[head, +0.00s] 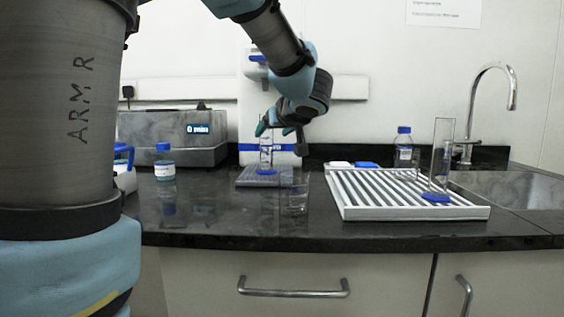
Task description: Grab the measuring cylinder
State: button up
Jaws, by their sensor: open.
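A clear measuring cylinder (266,158) with a blue base stands upright on a dark grey square plate (247,180) in the middle of the counter. My gripper (279,136) is open, at the height of this cylinder's top. One finger shows at the upper left of the cylinder and another dark part hangs to its right. I cannot tell whether the gripper touches the glass. A second, taller clear cylinder (442,155) with a blue base stands upright on the white slatted rack (355,212) at the right.
A clear beaker (298,197) stands just right of the plate, near the front. Blue-capped bottles stand at the left (164,163) and behind the rack (403,146). A grey instrument (170,140) is at the back left. A sink (510,187) and tap (512,90) are at the right.

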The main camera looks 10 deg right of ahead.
aim_at(268, 138)
jog(key=x, duration=0.4)
jog(key=shift+w+f+b, duration=0.2)
jog(key=shift+b, duration=0.2)
jog(key=shift+b+x, duration=0.65)
jog(key=shift+x, duration=2.4)
jog(key=shift+a+r, duration=0.1)
jog(key=shift+r, duration=0.1)
grip_shut()
